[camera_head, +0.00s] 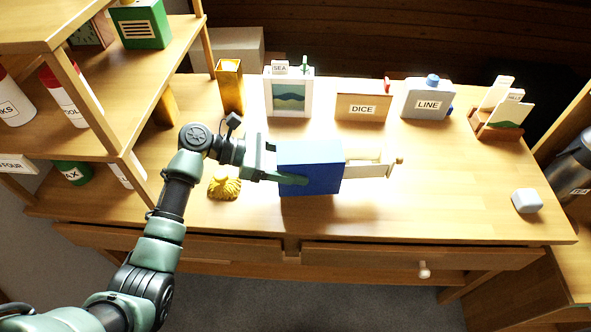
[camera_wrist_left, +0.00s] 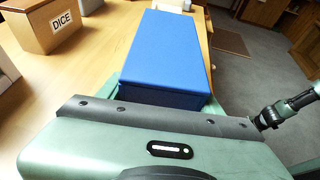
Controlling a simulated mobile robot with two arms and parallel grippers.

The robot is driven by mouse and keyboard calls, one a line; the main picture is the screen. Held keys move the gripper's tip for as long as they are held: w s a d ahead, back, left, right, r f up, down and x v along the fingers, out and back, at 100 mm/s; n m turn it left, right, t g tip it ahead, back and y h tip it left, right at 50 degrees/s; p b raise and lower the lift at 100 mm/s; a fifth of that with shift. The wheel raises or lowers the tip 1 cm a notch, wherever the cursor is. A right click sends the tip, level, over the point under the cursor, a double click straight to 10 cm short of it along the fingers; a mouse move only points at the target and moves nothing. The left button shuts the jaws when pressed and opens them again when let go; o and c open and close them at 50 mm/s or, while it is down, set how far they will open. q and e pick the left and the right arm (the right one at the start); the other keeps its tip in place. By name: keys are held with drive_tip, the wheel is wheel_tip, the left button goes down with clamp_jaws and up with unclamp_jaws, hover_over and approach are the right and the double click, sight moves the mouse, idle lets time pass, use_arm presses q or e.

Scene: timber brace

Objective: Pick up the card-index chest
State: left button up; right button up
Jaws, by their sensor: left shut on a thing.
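The card-index chest (camera_head: 310,169) is a blue box over the middle of the desk, with a pale drawer (camera_head: 367,170) with a small knob standing out of its right end. My left gripper (camera_head: 283,165) comes from the left and is shut on the chest's left end. In the left wrist view the blue chest (camera_wrist_left: 168,50) stretches away from the gripper, whose fingers are mostly hidden. I cannot tell whether the chest touches the desk. My right gripper is not seen clearly in either view.
On the desk (camera_head: 440,205), a yellow ornament (camera_head: 224,185) sits near my left wrist. A picture frame (camera_head: 288,92), DICE box (camera_head: 362,107), LINE container (camera_head: 427,100) and card holder (camera_head: 497,122) line the back.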

sight(311, 151)
use_arm(q)
wheel_tip(311, 151, up, 17)
drive_tip(key=shift+r+p, duration=0.15)
drive_tip(key=shift+p, duration=0.25)
drive_tip(key=shift+f, duration=2.9)
drive_tip(key=shift+f+b, duration=0.4)
drive_tip(key=shift+f, duration=2.35)
drive_tip(key=shift+f+b, duration=1.05)
drive_tip(key=shift+f, duration=3.3)
